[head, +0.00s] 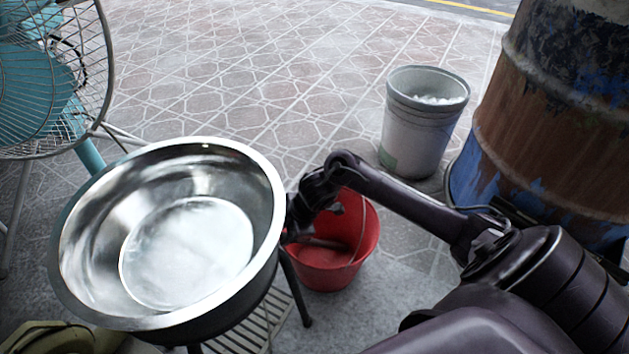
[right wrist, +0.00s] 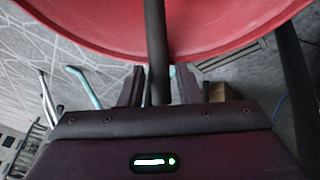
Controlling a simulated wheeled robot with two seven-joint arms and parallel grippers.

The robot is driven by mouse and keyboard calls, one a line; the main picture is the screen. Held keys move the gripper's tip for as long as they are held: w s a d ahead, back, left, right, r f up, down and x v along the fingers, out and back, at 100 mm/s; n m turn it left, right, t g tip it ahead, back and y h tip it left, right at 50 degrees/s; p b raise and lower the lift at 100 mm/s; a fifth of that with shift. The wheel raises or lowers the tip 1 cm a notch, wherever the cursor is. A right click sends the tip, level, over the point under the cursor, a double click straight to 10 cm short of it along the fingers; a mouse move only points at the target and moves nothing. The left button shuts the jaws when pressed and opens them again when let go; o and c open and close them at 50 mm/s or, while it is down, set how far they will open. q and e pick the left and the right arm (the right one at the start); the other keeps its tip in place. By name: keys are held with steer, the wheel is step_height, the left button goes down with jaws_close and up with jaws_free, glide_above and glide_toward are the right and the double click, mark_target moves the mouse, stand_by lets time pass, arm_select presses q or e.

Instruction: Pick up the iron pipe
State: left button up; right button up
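The iron pipe (right wrist: 156,45) is a dark, thin rod in the right wrist view. It runs from the red bucket (right wrist: 230,30) down between the fingers of my right gripper (right wrist: 158,88). The fingers are apart, with a narrow gap visible on each side of the pipe. In the head view my right gripper (head: 298,228) is at the left rim of the red bucket (head: 335,270), partly behind the metal basin. A short bar shows inside the bucket there; I cannot tell if it is the pipe. My left gripper is not in view.
A large shiny metal basin (head: 85,250) on a stand fills the left front. A grey bucket (head: 410,130) with white contents stands behind, beside a rusty blue barrel (head: 540,110). A teal fan (head: 40,90) is at far left. The paving behind is clear.

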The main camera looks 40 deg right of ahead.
jaws_close()
stand_by(0.4)
